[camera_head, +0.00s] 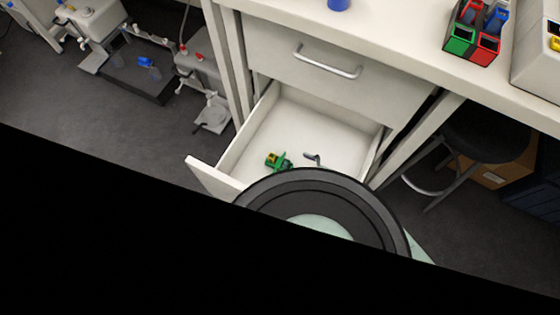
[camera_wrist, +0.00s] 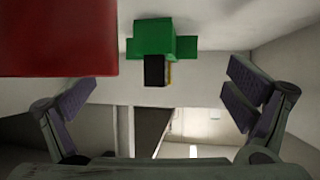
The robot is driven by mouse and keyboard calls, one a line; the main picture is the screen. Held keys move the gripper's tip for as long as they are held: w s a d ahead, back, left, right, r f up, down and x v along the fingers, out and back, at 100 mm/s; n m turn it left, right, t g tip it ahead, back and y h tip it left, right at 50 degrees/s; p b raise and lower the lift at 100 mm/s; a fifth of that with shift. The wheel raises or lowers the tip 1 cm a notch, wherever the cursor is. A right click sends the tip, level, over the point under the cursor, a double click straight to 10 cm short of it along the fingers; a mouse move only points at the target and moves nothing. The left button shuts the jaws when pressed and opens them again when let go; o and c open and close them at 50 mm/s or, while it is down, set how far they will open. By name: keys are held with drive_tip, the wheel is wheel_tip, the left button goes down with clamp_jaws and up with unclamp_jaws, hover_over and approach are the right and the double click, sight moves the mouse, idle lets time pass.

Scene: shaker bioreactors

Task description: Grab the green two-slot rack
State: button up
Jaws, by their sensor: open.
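The green rack (camera_head: 278,161) lies in the open drawer, near its left side in the head view, with a yellow and a dark patch on it. In the wrist view the green rack (camera_wrist: 155,38) is at the top centre, with a dark opening and a thin yellow edge facing me. My gripper (camera_wrist: 160,90) is open, its two padded fingers wide apart at left and right. The rack appears beyond and between them, not held. In the head view my own arm covers most of the gripper.
The open drawer (camera_head: 228,189) has low walls around the rack. A small dark piece (camera_head: 313,158) shows right of the rack; I cannot tell what it is. A red block (camera_wrist: 58,38) fills the wrist view's upper left. A closed drawer (camera_head: 285,52) and the bench top (camera_head: 400,32) are above.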

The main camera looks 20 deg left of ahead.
drive_tip(key=x, duration=0.7)
drive_tip(key=shift+r+p, duration=0.25)
drive_tip(key=shift+p, duration=0.15)
drive_tip(key=shift+c, duration=0.4)
drive_tip(key=c, duration=1.2)
drive_tip(key=shift+o, duration=0.2)
